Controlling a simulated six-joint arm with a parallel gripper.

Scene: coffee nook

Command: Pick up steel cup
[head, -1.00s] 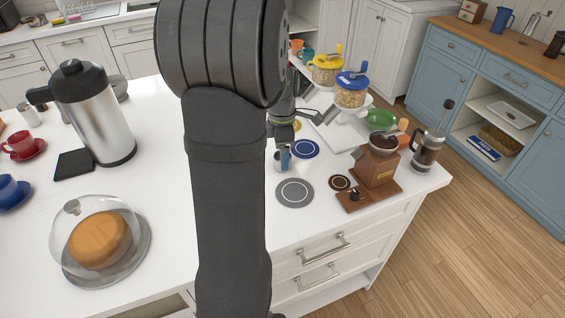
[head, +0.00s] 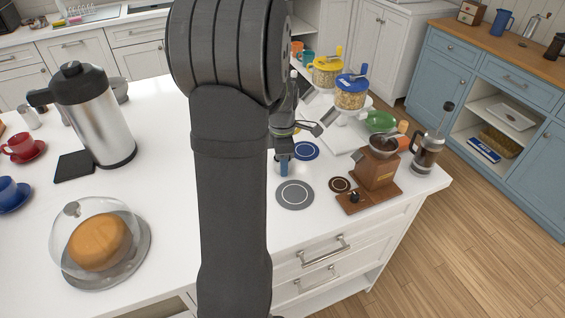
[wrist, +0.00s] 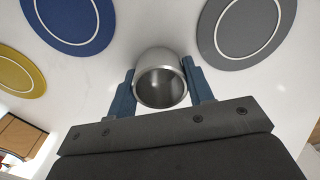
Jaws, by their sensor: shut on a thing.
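The steel cup (wrist: 160,60) is a small silver cylinder, seen in the wrist view with its open mouth towards the camera. My gripper (wrist: 160,88) has its two blue fingers on either side of the cup, shut on its wall. In the head view my gripper (head: 283,160) is low over the white counter, just left of the blue round mat. The cup (head: 279,168) is mostly hidden there behind the fingers and my arm. I cannot tell whether the cup touches the counter.
A grey round mat (head: 295,195) and a blue round mat (head: 311,151) lie close by; a yellow mat (wrist: 22,75) shows in the wrist view. A wooden coffee grinder (head: 377,170) and a French press (head: 428,150) stand to the right. A domed cake (head: 98,242) stands front left.

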